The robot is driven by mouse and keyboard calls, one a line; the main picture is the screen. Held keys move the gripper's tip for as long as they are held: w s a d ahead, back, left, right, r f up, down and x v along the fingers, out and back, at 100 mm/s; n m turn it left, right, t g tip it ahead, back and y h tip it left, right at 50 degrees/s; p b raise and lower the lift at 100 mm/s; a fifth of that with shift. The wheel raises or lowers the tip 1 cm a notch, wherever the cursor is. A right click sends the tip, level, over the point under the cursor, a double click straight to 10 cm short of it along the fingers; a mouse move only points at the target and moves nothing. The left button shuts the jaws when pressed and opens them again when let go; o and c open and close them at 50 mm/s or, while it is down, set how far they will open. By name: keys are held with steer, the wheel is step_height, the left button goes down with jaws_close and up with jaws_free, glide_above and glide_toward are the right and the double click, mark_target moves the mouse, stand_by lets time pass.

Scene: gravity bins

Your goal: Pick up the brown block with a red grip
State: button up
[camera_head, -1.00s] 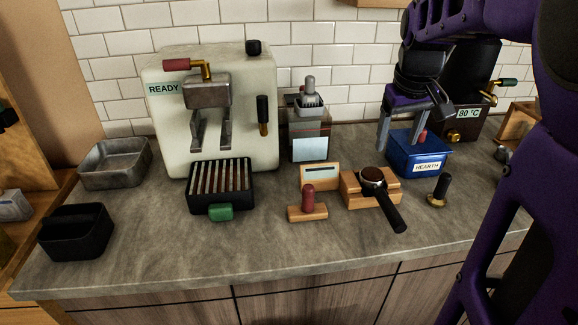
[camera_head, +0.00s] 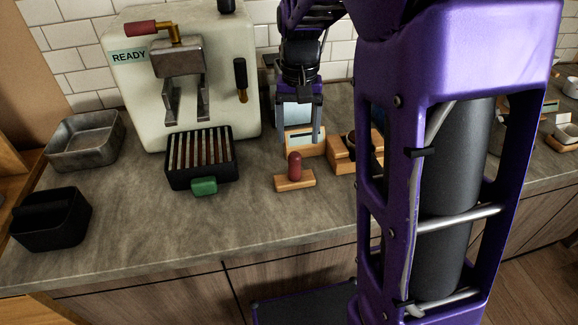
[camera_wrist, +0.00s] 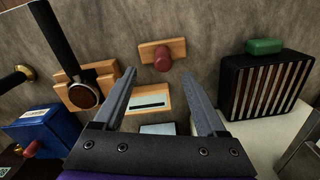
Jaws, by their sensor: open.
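The brown wooden block (camera_head: 308,181) with an upright red grip (camera_head: 294,164) sits on the counter, right of the black slatted tray. In the wrist view the block (camera_wrist: 178,46) and its red grip (camera_wrist: 162,59) lie beyond the fingertips, near the top centre. My gripper (camera_head: 301,141) is open and empty, pointing down behind the block, above a small wooden stand with a slot. In the wrist view my gripper's fingertips (camera_wrist: 160,75) are wide apart, with the slotted stand (camera_wrist: 150,99) showing between them. The gripper does not touch the red grip.
The black slatted tray (camera_head: 178,178) with a green handle (camera_head: 204,187) stands left of the block. The portafilter (camera_wrist: 78,92) on its wooden rest is close on the other side, partly hidden by my arm in the head view. Counter (camera_head: 240,230) in front is clear.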

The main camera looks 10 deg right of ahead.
mark_target(297, 156)
step_height(297, 156, down, 6)
steer(key=shift+f+b, duration=0.15)
steer(key=shift+b, duration=0.15)
steer(key=f, duration=0.5)
steer(key=shift+w+a+f+b, duration=0.1)
steer(key=shift+w+a+b, duration=0.1)
steer(key=shift+w+b, duration=0.1)
jaws_close()
stand_by(1.0)
